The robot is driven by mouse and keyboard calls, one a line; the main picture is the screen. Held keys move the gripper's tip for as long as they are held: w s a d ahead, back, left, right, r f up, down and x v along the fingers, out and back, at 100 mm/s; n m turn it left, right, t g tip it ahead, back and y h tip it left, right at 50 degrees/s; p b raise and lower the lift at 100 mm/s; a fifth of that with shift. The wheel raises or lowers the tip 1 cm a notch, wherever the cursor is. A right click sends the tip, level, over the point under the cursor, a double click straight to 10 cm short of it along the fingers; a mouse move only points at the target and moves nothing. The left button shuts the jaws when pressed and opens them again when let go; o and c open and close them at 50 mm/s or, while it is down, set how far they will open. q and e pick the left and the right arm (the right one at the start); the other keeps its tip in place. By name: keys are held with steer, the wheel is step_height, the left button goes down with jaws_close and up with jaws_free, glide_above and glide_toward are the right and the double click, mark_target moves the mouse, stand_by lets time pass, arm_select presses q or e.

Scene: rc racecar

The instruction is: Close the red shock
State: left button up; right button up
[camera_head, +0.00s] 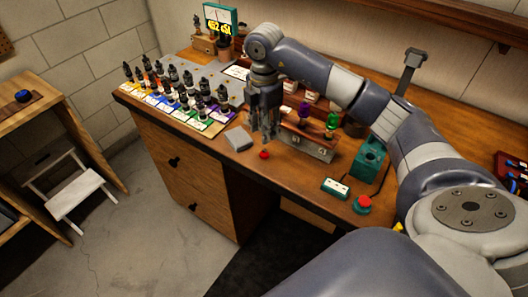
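My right gripper (267,132) points straight down over the desk. Its fingers look close together, but I cannot make out whether they are open or shut, or whether they hold anything. A small red piece (264,155) lies on the desk just below the fingertips; I cannot tell whether it is part of the red shock. Behind and right of the gripper, a metal fixture (312,147) bears a purple piece (303,111) and a green piece (331,121), both upright. No whole red shock can be made out. My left gripper is out of view.
Several dark shocks (188,78) stand in rows on coloured labels at the desk's left. A grey block (238,139) lies left of the gripper. A red button (363,202), a small green box (335,188) and a teal holder (369,160) stand at the right.

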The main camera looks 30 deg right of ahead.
mark_target(263, 149)
step_height(263, 149, down, 3)
steer(key=shift+r, duration=0.2)
steer(key=shift+f, duration=0.4)
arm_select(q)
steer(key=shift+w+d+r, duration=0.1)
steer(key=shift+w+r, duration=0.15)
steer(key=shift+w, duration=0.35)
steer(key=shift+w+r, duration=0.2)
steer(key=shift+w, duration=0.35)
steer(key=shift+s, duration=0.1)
arm_select(e)
steer(key=shift+a+f+p, duration=0.1)
steer(key=shift+f+p, duration=0.15)
steer(key=shift+p, duration=0.3)
step_height(263, 149, down, 4)
steer(key=shift+w+a+r+p, duration=0.15)
steer(key=shift+p, duration=0.65)
steer(key=shift+f, duration=0.5)
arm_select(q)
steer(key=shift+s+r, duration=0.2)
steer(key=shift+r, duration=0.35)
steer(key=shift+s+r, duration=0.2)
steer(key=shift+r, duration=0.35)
